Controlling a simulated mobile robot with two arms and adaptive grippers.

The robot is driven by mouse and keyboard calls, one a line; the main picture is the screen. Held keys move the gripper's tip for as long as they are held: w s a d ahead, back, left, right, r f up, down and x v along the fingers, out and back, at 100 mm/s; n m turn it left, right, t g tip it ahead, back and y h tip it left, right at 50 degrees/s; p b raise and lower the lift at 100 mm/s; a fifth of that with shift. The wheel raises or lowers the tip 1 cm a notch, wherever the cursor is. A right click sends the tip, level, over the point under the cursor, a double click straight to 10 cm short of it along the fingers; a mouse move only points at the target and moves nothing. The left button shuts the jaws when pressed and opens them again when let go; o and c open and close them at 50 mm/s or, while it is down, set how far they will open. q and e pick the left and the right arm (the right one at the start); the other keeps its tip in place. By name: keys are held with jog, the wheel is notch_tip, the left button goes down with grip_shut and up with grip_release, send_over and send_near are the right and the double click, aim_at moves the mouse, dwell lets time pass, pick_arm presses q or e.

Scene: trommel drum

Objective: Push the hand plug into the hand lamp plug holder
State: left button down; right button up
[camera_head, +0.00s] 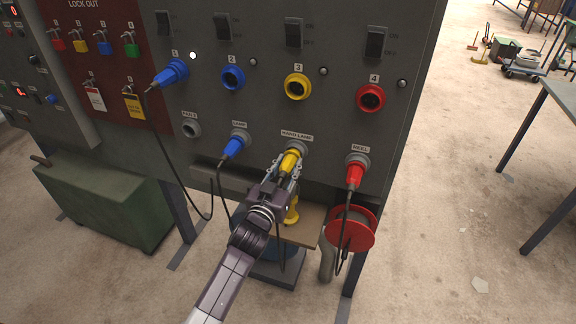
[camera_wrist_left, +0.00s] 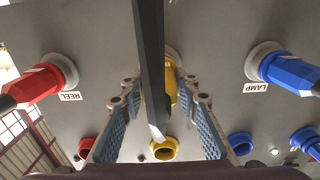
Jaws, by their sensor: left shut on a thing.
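The yellow hand plug (camera_head: 290,160) is at the grey hand lamp holder (camera_head: 299,146), below the HAND LAMP label on the panel. Its front end meets the holder; how deep it sits I cannot tell. My left gripper (camera_head: 284,170) is shut on the plug, one finger on each side. In the left wrist view, the gripper (camera_wrist_left: 157,90) has its patterned fingers beside the yellow plug (camera_wrist_left: 173,85), which is largely hidden behind a dark bar-like shape. My right gripper is not in view.
The blue lamp plug (camera_head: 235,147) sits left of the holder and the red reel plug (camera_head: 354,174) sits right. Yellow socket 3 (camera_head: 297,86) above is empty. A red cable reel (camera_head: 350,233) and a wooden shelf (camera_head: 302,234) are below. Cables hang nearby.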

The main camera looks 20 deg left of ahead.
pick_arm(q)
jog(key=shift+w, duration=0.45)
dwell(0.5)
jog(key=c, duration=1.4)
grip_release()
jog(key=shift+s, duration=0.1)
jog(key=shift+s+f, duration=0.1)
jog(key=shift+s, duration=0.1)
jog(key=s, duration=1.1)
jog(key=shift+s+a, duration=0.2)
jog(key=shift+s, duration=0.05)
